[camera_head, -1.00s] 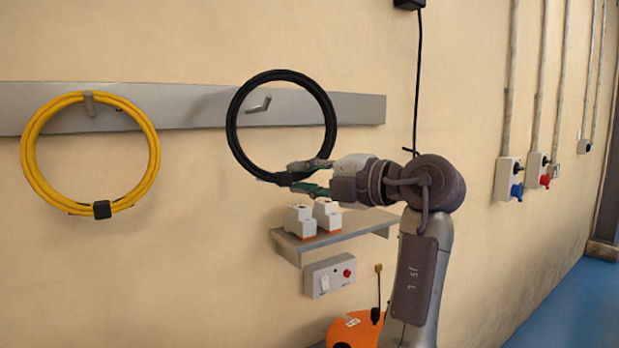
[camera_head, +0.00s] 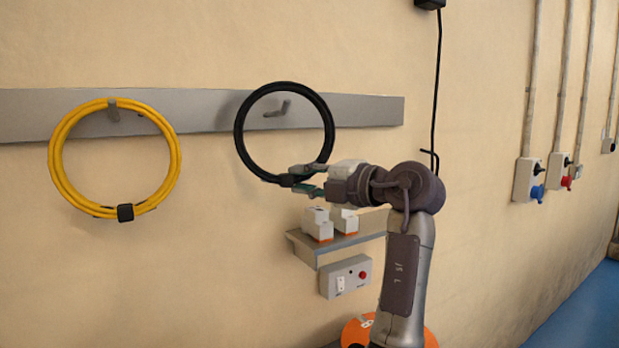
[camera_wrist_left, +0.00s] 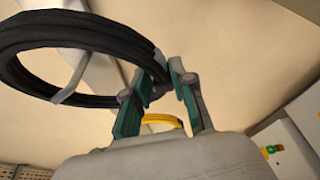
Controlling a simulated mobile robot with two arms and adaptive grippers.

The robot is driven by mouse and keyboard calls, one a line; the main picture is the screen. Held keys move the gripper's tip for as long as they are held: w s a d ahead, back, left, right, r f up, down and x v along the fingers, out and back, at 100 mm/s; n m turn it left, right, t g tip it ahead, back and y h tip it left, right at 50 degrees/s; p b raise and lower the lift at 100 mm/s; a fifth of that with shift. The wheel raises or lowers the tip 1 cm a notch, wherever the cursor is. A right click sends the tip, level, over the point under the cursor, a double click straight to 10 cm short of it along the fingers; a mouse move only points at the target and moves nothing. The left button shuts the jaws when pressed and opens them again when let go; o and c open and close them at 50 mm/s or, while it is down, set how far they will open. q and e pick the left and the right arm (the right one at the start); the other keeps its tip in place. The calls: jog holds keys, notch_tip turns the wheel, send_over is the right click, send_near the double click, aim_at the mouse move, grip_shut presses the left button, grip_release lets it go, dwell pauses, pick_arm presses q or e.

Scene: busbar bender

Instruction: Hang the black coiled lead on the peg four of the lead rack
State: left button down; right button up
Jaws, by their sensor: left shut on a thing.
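The black coiled lead (camera_head: 240,133) is held upright in front of the lead rack (camera_head: 355,108), a grey rail on the wall. My left gripper (camera_head: 292,184) is shut on the coil's lower part. A bare grey peg (camera_head: 280,109) shows through the coil's opening in the head view; whether it passes through the coil or lies behind it, I cannot tell from that view. In the left wrist view the coil (camera_wrist_left: 75,30) sits between the green-padded fingers (camera_wrist_left: 150,105), and a peg (camera_wrist_left: 75,75) shows across its opening. My right gripper is not in view.
A yellow coiled lead (camera_head: 60,160) hangs on another peg (camera_head: 113,108) to the left. Below my gripper are a small shelf (camera_head: 350,240) with white-and-orange items (camera_head: 318,222) and a control box (camera_head: 345,277). A black cable (camera_head: 437,80) hangs on the right.

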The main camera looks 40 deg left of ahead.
pick_arm(q)
jog(key=shift+w+a+p, duration=0.2)
jog(key=shift+a+p, duration=0.05)
jog(key=shift+a, duration=0.35)
jog(key=shift+w+a+p, duration=0.15)
jog(key=shift+a+p, duration=0.1)
jog(key=shift+a, duration=0.35)
jog(key=shift+w+a+f+b, duration=0.1)
jog(key=shift+a+f+b, duration=0.25)
jog(key=shift+f+b, duration=0.3)
jog(key=shift+w+a+f+b, duration=0.1)
jog(key=shift+a+f+b, duration=0.25)
jog(key=shift+f+b, duration=0.3)
jog(key=shift+r, duration=0.1)
jog(key=c, duration=0.9)
grip_release()
